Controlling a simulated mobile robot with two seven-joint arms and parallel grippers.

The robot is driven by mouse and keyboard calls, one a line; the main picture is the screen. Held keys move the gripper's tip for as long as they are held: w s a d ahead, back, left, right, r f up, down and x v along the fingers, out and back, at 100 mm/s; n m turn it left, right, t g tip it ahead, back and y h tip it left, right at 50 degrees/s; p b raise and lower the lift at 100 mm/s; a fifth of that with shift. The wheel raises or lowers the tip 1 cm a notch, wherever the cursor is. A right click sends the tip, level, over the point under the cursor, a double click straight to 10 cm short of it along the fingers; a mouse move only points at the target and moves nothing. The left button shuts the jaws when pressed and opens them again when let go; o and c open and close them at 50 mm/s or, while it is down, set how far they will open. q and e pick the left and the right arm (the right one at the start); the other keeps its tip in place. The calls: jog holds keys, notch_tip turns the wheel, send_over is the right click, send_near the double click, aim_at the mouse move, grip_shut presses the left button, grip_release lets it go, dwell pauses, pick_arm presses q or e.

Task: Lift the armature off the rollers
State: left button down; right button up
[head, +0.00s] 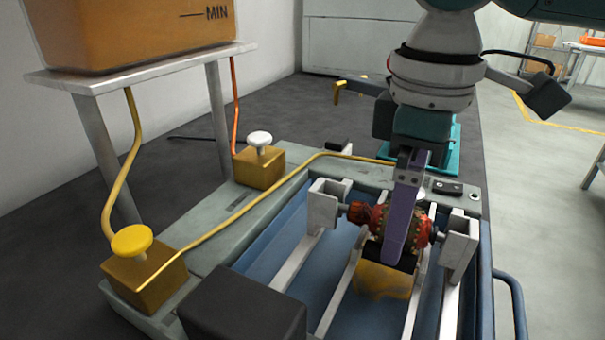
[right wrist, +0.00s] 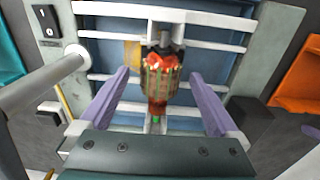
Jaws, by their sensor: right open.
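The armature (head: 375,219), with red windings and a brown slotted core, lies across the machine bed with its shaft ends at two pale roller supports, the left one (head: 322,207) and the right one (head: 459,246). My right gripper (head: 394,245) reaches down over it from above, one purple finger crossing in front of the core. In the right wrist view, the armature (right wrist: 158,82) sits between the two spread purple fingers of my open right gripper (right wrist: 157,84), with gaps on both sides. The far finger is mostly hidden in the head view. My left gripper is out of view.
An amber tank (head: 130,35) marked MIN stands on a white shelf (head: 140,68) at the left. Yellow (head: 131,240) and white (head: 260,138) knobs sit on brass blocks, with a yellow hose along the bed. A yellow block (head: 383,282) lies below the armature.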

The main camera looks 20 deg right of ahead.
jog(key=shift+f, duration=0.35)
grip_shut()
dwell(0.6)
jog(key=shift+r, duration=0.1)
